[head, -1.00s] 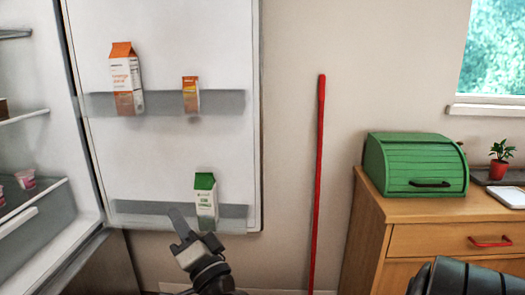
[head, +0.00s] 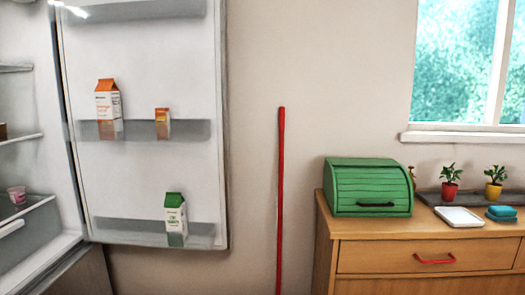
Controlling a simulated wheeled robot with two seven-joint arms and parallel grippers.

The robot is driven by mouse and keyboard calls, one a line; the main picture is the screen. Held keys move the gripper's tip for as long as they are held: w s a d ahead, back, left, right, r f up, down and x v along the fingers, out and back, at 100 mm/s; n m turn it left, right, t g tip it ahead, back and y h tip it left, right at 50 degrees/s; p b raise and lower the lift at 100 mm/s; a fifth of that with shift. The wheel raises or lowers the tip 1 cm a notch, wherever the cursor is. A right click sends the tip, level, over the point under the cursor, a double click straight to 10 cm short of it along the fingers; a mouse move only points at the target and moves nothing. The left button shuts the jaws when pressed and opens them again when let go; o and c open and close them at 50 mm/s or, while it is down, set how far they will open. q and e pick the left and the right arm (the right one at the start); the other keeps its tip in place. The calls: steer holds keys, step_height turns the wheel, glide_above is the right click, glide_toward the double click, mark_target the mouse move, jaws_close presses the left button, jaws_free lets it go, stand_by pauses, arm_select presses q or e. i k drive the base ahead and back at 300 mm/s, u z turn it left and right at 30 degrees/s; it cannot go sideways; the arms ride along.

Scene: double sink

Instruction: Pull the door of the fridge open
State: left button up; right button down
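The fridge door (head: 150,175) stands wide open on the left of the head view, its white inner side facing me. Its shelves hold an orange carton (head: 108,108), a small orange box (head: 162,123) and a green-topped carton (head: 175,218). The open fridge interior (head: 30,190) shows at the far left, with shelves and a small pink cup (head: 17,195). Neither of my grippers is in the picture now, and nothing is seen touching the door.
A red pole (head: 280,200) stands against the wall right of the door. A wooden cabinet (head: 425,258) on the right carries a green bread box (head: 370,187), a white tray (head: 459,216), potted plants (head: 450,190) and blue sponges (head: 501,212). A window (head: 465,65) is above.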

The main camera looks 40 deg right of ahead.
mark_target(172, 54)
steer(key=z, duration=0.95)
steer(key=i, duration=1.65)
steer(key=u, duration=0.4)
